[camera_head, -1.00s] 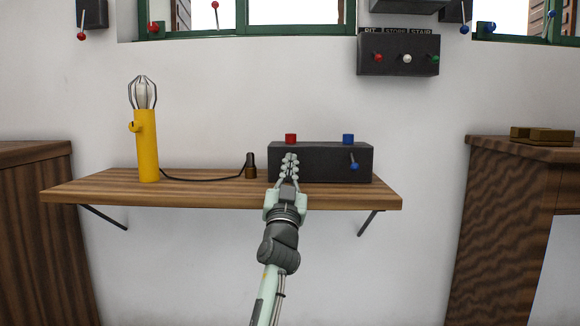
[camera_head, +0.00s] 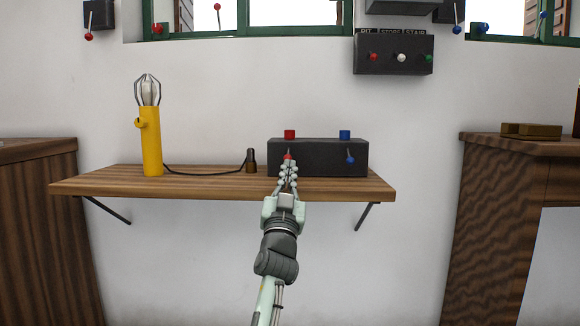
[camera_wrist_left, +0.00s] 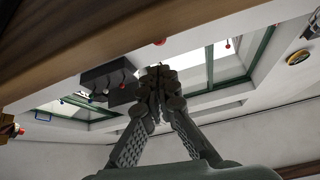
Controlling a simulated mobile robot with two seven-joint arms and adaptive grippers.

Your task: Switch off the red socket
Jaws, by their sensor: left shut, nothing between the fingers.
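A black box (camera_head: 318,162) stands on the wooden shelf, with a red socket (camera_head: 290,134) and a blue socket (camera_head: 345,134) on top. On its front face, a red-knobbed lever (camera_head: 287,157) sits below the red socket, partly hidden by my fingers. A blue-knobbed lever (camera_head: 350,160) hangs downward below the blue socket. My left gripper (camera_head: 288,168) is shut and empty in front of the box, its tips just below the red knob. I cannot tell whether they touch. The wrist view shows the shut fingers (camera_wrist_left: 158,76) too. My right gripper is out of view.
A yellow lamp (camera_head: 151,142) stands left on the shelf (camera_head: 215,186), its cord running to a dark plug (camera_head: 251,160). A three-lever box (camera_head: 394,55) hangs on the wall above right. Cabinets flank the shelf. The shelf underside (camera_wrist_left: 90,45) is close in the wrist view.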

